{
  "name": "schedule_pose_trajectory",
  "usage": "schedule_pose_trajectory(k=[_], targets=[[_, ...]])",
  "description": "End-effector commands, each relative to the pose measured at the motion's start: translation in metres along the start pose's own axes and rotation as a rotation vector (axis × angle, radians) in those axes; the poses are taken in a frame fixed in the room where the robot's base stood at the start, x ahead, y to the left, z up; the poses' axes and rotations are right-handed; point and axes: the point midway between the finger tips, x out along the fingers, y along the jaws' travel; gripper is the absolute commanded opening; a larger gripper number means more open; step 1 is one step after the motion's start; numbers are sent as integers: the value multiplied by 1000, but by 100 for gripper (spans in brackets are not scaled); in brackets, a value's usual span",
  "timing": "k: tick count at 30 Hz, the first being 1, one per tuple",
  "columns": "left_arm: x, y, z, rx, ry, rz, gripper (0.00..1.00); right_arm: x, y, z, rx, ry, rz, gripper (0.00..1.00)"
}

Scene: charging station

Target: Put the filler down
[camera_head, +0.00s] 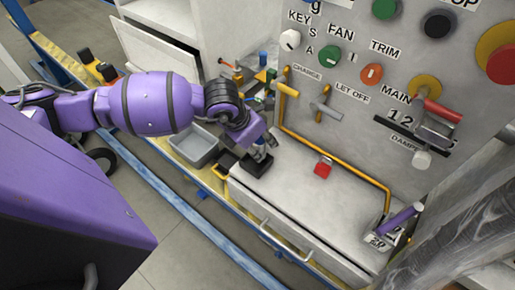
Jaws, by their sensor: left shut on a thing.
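My left gripper (266,144) reaches in from the left, over the left end of the grey counter (300,190). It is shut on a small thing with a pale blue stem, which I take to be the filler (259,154). The filler's lower end is at a black block (256,166) on the counter; I cannot tell whether the block is part of it or a separate stand. The gripper's fingers partly hide the filler. My right gripper is not in view.
A red block (323,167) sits mid-counter. A grey tray (193,146) lies left of the counter. The counter between the black block and purple handle is mostly clear.

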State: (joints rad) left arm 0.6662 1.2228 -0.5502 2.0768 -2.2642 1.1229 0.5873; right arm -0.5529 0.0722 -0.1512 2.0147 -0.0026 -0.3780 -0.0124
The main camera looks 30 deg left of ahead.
Motion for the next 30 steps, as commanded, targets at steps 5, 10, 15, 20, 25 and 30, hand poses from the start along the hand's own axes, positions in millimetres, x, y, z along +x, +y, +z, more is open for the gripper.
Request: schedule_pose_trajectory(k=[5, 10, 15, 20, 25, 30], targets=[[20, 0, -10, -2, 3, -1, 0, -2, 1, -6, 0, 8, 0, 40], [21, 0, -11, -1, 3, -1, 0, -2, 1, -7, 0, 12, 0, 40], [24, 0, -13, -2, 4, -2, 0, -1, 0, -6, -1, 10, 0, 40], [24, 0, -13, -2, 5, -1, 38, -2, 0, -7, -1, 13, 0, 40], [24, 0, -13, -2, 5, -1, 38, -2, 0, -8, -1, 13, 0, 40], [15, 0, -11, -1, 3, 0, 38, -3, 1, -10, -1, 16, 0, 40]])
